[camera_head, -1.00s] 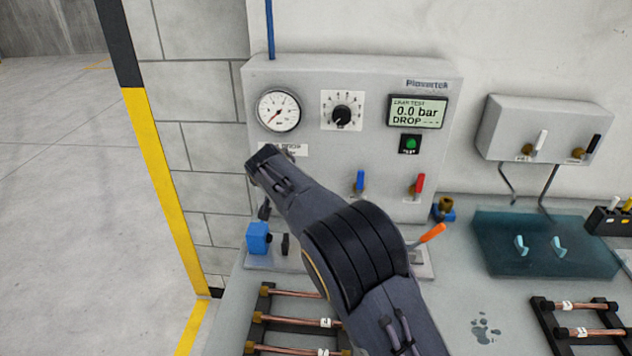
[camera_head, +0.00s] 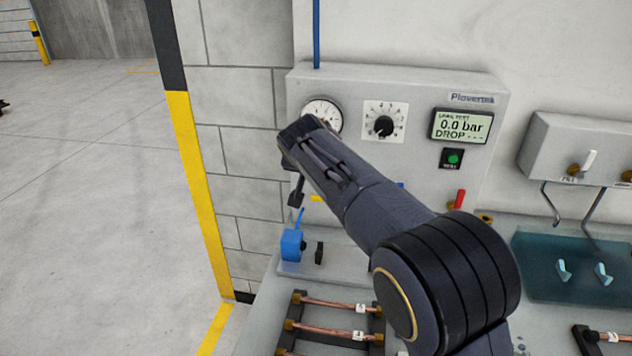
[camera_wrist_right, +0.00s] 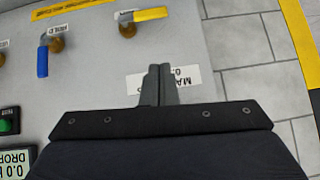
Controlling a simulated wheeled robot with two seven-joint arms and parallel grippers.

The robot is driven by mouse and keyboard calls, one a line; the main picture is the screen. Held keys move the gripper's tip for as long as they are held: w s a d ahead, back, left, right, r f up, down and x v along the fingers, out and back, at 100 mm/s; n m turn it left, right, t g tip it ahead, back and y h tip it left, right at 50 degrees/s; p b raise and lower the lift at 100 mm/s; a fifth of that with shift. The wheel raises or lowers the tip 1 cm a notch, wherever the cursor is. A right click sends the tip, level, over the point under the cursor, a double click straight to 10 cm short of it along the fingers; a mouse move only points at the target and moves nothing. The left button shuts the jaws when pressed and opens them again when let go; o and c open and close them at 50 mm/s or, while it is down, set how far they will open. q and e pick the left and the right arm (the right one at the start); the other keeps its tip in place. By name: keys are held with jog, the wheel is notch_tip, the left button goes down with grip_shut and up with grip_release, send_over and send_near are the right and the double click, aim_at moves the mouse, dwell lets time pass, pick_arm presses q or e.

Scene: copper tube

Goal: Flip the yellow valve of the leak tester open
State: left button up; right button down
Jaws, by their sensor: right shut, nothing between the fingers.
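The yellow valve handle shows whole in the right wrist view (camera_wrist_right: 150,14), at the top, lying sideways from its brass body (camera_wrist_right: 127,29). In the head view only a small yellow piece (camera_head: 316,198) shows; my right forearm hides the rest. My right gripper (camera_head: 296,196) is shut and empty, hanging in front of the lower left of the leak tester (camera_head: 480,115), just left of the yellow piece. In the wrist view its closed fingers (camera_wrist_right: 157,84) are over a printed label, apart from the handle. My left gripper is not in view.
A blue valve handle (camera_wrist_right: 42,61) stands beside the yellow one in the wrist view. A red handle (camera_head: 460,199) is further right in the head view. A blue clamp (camera_head: 292,245) sits below my gripper, and copper tubes (camera_head: 335,303) lie on a rack in front.

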jog(key=shift+a+v, duration=0.25)
jog(key=shift+v, duration=0.85)
